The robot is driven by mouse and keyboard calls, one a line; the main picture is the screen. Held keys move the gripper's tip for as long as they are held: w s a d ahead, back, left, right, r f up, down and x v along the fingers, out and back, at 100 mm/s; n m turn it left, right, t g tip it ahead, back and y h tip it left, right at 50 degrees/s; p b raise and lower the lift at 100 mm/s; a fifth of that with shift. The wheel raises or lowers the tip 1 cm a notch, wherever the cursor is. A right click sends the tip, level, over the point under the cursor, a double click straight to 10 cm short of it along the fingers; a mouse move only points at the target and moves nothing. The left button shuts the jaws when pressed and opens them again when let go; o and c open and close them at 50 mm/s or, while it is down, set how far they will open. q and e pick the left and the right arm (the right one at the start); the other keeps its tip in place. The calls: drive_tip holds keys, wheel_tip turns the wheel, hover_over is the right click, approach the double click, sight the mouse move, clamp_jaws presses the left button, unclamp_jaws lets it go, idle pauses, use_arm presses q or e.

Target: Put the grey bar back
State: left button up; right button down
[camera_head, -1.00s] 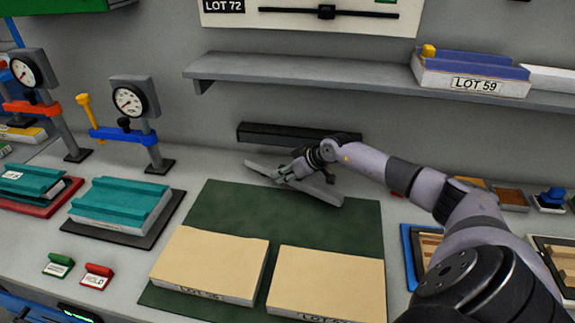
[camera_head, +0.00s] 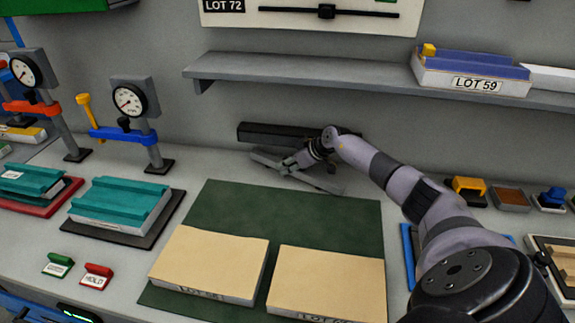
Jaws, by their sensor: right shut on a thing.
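The grey bar (camera_head: 318,181) lies slanted behind the green mat (camera_head: 300,215), its left end further back near the wall and its right end over the mat's back edge. My right gripper (camera_head: 288,167) is shut on the bar near its middle. Whether the bar touches the bench or hangs just above it, I cannot tell. A dark rail-like holder (camera_head: 275,134) sits at the foot of the wall just behind the bar; the arm hides part of its right end. My left gripper is not in view.
Two cream panels (camera_head: 210,262) (camera_head: 328,282) lie on the front of the mat. A grey shelf (camera_head: 310,73) juts out above the arm. Dial gauges (camera_head: 130,100) and teal blocks (camera_head: 122,200) stand at left. Small trays (camera_head: 510,198) line the right.

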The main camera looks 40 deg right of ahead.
sight(309, 173)
drive_tip(key=shift+w+r, duration=0.1)
drive_tip(key=shift+r, duration=0.05)
drive_tip(key=c, duration=1.8)
unclamp_jaws()
drive_tip(key=o, duration=0.4)
drive_tip(key=shift+o, duration=0.2)
drive_tip(key=shift+s, duration=0.2)
drive_tip(key=v, duration=1)
drive_tip(key=shift+s+d, duration=0.15)
drive_tip(key=shift+s, duration=0.1)
drive_tip(key=shift+s+r, duration=0.35)
drive_tip(key=shift+r, duration=0.25)
drive_tip(key=shift+f, duration=0.1)
